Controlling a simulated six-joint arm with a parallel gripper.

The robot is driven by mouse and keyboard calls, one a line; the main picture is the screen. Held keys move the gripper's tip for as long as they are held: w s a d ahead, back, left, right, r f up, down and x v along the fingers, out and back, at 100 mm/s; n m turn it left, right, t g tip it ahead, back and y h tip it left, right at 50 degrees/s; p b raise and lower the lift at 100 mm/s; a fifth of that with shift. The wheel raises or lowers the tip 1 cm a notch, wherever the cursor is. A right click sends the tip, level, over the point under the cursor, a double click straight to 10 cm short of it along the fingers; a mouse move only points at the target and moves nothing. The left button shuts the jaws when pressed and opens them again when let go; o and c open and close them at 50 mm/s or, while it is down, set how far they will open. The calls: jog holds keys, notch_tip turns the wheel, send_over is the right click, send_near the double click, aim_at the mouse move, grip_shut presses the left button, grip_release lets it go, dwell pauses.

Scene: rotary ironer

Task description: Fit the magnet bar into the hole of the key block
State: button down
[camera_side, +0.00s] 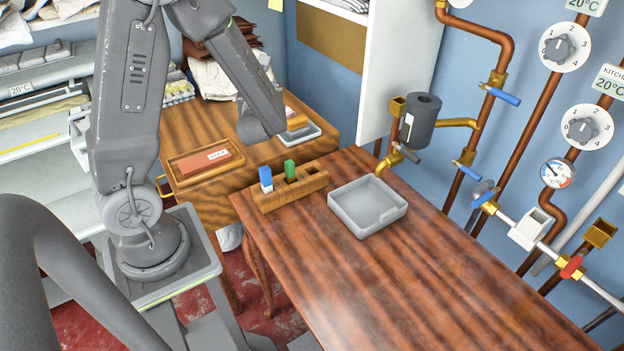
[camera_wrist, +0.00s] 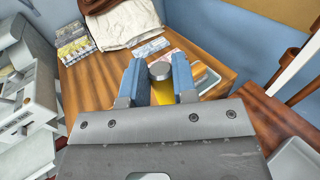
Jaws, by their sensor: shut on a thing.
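In the wrist view my gripper (camera_wrist: 160,72) is shut on a round yellow bar with a grey metal end (camera_wrist: 162,94), which I take for the magnet bar. The bar sits between the two blue-grey fingers. In the side view the fingers and the bar are hidden behind my arm. A dark grey round block (camera_side: 422,122) with a hole in its top stands by the wall pipes; it looks like the key block. It is well to the right of my arm's end, with clear space between.
A wooden rack (camera_side: 275,203) holds a blue piece (camera_side: 266,179) and a green piece (camera_side: 290,168). A grey open tray (camera_side: 367,222) lies on the front table. A wooden tray (camera_side: 187,180) holds a red labelled block. A white cabinet (camera_side: 386,60) stands left of the block.

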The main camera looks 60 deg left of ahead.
notch_tip(320, 180, down, 4)
jog(key=shift+f, duration=0.25)
jog(key=w+d+f, duration=0.7)
jog(key=w+f, duration=0.1)
jog(key=f, duration=0.3)
jog(key=shift+w+d, duration=0.25)
jog(key=shift+d, duration=0.05)
jog(key=shift+f, duration=0.1)
jog(key=c, duration=0.9)
grip_release()
